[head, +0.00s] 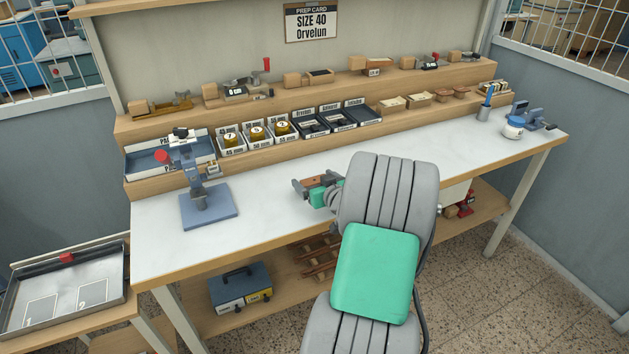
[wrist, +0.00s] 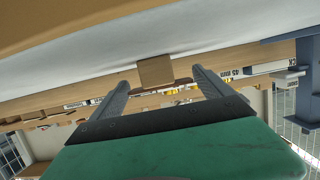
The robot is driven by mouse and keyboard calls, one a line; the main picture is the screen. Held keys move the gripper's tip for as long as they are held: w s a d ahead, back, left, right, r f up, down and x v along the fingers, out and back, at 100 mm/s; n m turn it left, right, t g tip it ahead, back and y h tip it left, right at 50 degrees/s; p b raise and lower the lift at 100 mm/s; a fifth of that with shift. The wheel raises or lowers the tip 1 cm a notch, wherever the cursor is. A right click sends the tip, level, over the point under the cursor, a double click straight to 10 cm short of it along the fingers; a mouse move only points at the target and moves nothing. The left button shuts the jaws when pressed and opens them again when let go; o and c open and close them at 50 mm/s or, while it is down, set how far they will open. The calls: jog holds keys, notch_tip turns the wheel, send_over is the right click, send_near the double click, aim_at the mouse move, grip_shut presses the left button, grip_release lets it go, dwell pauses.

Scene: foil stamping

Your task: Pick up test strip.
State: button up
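My gripper (head: 312,188) is low over the middle of the white worktop, its fingers pointing toward the back left. In the wrist view the two fingers of my gripper (wrist: 160,80) stand wide apart. A tan, square-ended piece (wrist: 155,71) shows in the gap between them, with no clear contact on either side. In the head view a brown piece (head: 318,182) shows at the fingers, partly hidden by my gripper. I cannot tell whether either is the test strip. No label marks a strip.
A blue-grey stamping press (head: 208,206) stands left on the worktop (head: 275,222). Black trays (head: 343,121) and foil-roll boxes (head: 256,134) line the back step. A cup with a blue tool (head: 483,114) and a white jar (head: 513,127) stand right. The worktop's right half is largely clear.

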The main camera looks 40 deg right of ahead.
jog(key=c, duration=1.1)
